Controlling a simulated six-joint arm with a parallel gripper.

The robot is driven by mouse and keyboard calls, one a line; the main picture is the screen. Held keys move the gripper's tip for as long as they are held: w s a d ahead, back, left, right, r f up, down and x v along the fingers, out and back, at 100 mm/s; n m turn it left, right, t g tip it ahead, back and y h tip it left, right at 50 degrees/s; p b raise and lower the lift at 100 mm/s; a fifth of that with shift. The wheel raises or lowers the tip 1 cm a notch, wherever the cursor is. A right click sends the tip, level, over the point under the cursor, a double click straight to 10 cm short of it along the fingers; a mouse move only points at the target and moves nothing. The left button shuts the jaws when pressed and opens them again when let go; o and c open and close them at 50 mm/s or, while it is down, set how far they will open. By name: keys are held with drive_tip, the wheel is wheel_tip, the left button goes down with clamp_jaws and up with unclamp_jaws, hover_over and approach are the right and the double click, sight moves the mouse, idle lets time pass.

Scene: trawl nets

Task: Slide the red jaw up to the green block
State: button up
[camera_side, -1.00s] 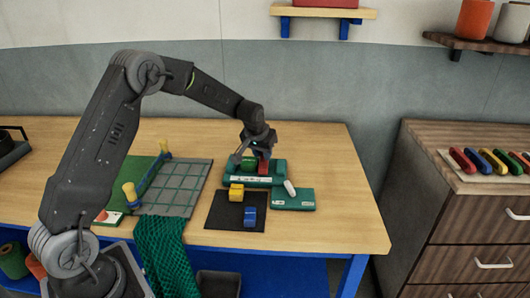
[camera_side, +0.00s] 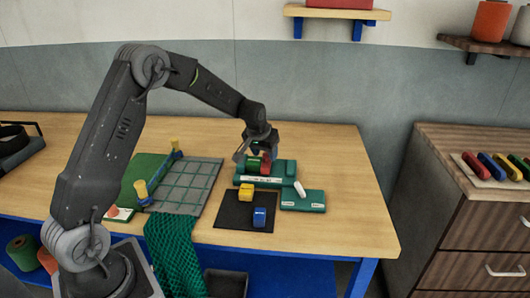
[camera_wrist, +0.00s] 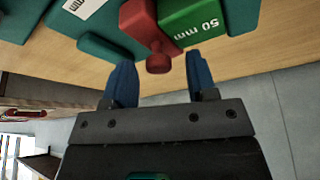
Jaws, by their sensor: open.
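The red jaw (camera_side: 265,163) stands on a teal gauge base (camera_side: 265,181) beside the green block (camera_side: 253,164). In the wrist view the red jaw (camera_wrist: 141,22), with a round red knob (camera_wrist: 158,63), lies right against the green block (camera_wrist: 196,20) marked "50 mm"; no gap shows between them. My gripper (camera_wrist: 158,70) is open, with its blue fingers on either side of the knob and clear of it. In the side view my gripper (camera_side: 260,148) is just over the jaw and partly hides it.
A black mat (camera_side: 233,214) with a yellow block (camera_side: 246,192) and a blue block (camera_side: 259,216) lies in front. A teal plate (camera_side: 302,205) with a white piece (camera_side: 299,188) is at right. A grey gridded board (camera_side: 190,187) and green net (camera_side: 175,252) are at left.

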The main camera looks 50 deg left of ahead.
drive_tip(key=v, duration=1.3)
drive_tip(key=shift+s+r, duration=0.25)
drive_tip(key=s+d+r+m+t, duration=0.15)
drive_tip(key=s+d+r, duration=0.45)
drive_tip(key=s+d, duration=0.6)
drive_tip(key=s+d+f+m+h, duration=0.1)
drive_tip(key=s+d, duration=0.1)
drive_tip(key=s, duration=0.5)
drive_tip(key=s+d+f+m, duration=0.1)
drive_tip(key=s+d+m, duration=0.1)
drive_tip(key=s, duration=0.6)
drive_tip(key=shift+s+d+h, duration=0.25)
drive_tip(key=shift+h, duration=0.15)
